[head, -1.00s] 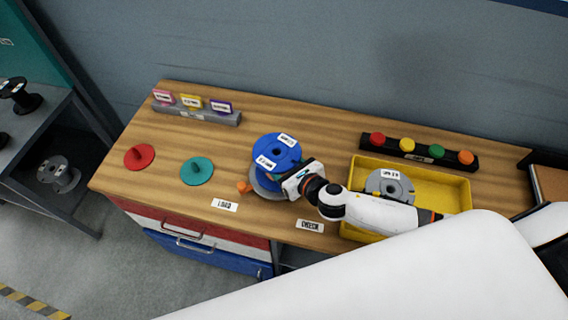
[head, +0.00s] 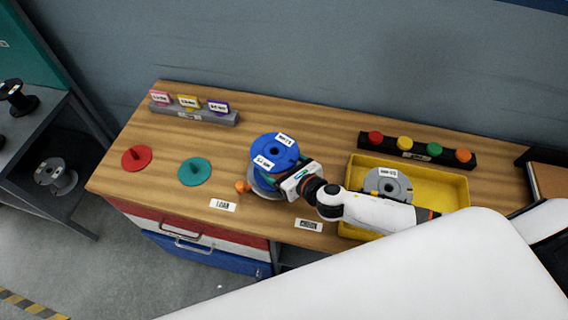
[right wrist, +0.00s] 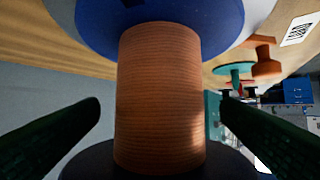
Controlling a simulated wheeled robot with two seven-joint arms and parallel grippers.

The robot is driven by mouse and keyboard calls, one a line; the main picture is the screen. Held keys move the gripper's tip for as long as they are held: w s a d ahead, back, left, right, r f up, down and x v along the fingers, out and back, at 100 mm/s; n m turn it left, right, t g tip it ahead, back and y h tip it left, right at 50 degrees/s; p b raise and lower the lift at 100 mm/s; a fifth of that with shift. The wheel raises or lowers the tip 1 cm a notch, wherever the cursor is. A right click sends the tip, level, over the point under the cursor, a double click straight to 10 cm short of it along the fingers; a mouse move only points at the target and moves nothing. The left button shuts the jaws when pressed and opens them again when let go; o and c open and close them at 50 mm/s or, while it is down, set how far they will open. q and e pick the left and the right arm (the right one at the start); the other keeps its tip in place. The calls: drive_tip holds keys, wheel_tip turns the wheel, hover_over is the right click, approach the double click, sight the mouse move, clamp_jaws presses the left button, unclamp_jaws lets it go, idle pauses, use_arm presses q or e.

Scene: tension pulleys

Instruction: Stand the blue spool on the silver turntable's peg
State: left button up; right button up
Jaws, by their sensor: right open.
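The blue spool (head: 270,147) stands upright over the silver turntable (head: 262,187), whose rim shows below it in the head view. In the right wrist view, the spool's copper-coloured wound core (right wrist: 160,95) stands between my fingers, with a blue flange at the top of the picture and the turntable's pale disc beyond that flange. The peg is hidden by the spool. My right gripper (head: 295,182) is open around the core; in the right wrist view a gap shows between each dark finger and the core. My left gripper is not in view.
A yellow tray (head: 457,190) holding a grey spool (head: 388,187) is right of the turntable. A teal peg disc (head: 195,172) and a red one (head: 137,158) lie to the left. A small orange piece (head: 242,187) sits beside the turntable. A row of coloured buttons (head: 417,155) stands behind the tray.

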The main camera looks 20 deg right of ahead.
drive_tip(key=b+v, duration=0.1)
drive_tip(key=v, duration=1.1)
drive_tip(key=shift+b, duration=0.3)
